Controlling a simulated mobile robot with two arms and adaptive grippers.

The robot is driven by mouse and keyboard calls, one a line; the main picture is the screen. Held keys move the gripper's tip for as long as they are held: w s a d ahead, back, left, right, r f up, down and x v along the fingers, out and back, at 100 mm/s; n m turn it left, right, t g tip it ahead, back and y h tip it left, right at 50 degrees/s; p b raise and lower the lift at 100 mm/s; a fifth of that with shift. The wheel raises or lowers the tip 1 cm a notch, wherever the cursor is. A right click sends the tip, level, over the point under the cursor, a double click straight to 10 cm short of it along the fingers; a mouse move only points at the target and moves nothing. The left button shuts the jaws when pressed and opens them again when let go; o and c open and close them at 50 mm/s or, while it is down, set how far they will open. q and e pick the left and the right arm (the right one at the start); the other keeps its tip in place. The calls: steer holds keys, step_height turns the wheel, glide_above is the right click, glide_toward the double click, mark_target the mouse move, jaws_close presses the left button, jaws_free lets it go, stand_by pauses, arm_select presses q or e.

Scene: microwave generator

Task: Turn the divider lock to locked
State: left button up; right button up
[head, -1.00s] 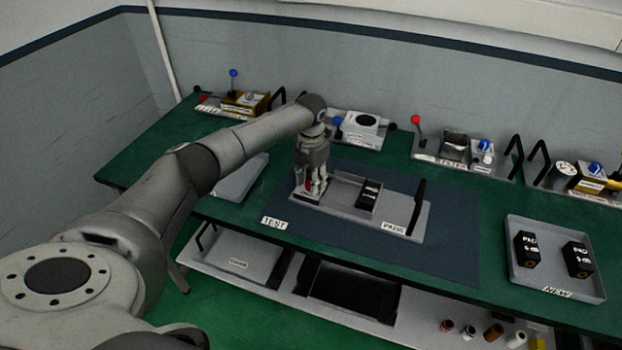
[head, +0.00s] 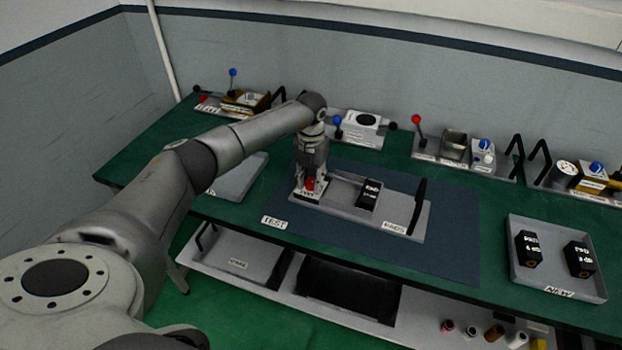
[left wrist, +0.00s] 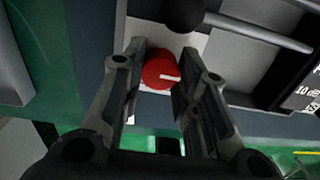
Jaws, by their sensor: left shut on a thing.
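The divider lock looks to be the round red knob (left wrist: 161,70) with a pale pointer mark, on a white plate at the left end of the grey tray (head: 345,215). In the head view the red knob (head: 310,184) shows low between the fingers. My left gripper (head: 308,188) points down over it from above. In the left wrist view my left gripper (left wrist: 160,80) has one finger on each side of the knob and is shut on it. The label on the plate is too small to read. My right gripper is not in view.
A black block (head: 369,194) stands in the grey tray, with a black handle (head: 418,206) at its right end. A tray with two black blocks (head: 557,285) sits at the right. Several devices with levers line the back. The blue mat's right part is clear.

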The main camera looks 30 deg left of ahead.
mark_target(311, 181)
arm_select(q)
steer(key=o, duration=1.1)
steer(key=shift+c, duration=0.2)
steer(key=shift+r, duration=0.15)
step_height(311, 181, up, 12)
